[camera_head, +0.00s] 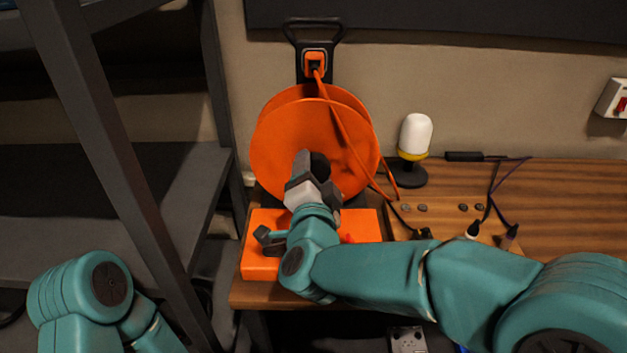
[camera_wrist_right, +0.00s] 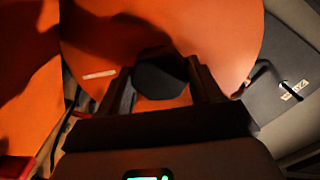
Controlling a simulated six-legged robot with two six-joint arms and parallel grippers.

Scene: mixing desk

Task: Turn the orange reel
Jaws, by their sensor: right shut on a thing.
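The orange reel (camera_head: 285,135) stands upright at the back of the wooden desk, against the wall. It fills much of the right wrist view (camera_wrist_right: 235,35). My right gripper (camera_head: 312,162) is in front of the reel's face, near its middle. In the right wrist view its two dark fingers (camera_wrist_right: 162,85) are on either side of a dark round knob (camera_wrist_right: 160,78) on the reel, and they are shut on it. My left arm shows at the lower left, but its gripper is not in view.
An orange box (camera_head: 262,268) sits below the reel at the desk's left end. A white lamp with a yellow band (camera_head: 415,135) stands right of the reel. Cables and small knobs lie on the wooden desk (camera_head: 570,200). A dark metal rack (camera_head: 110,130) stands at left.

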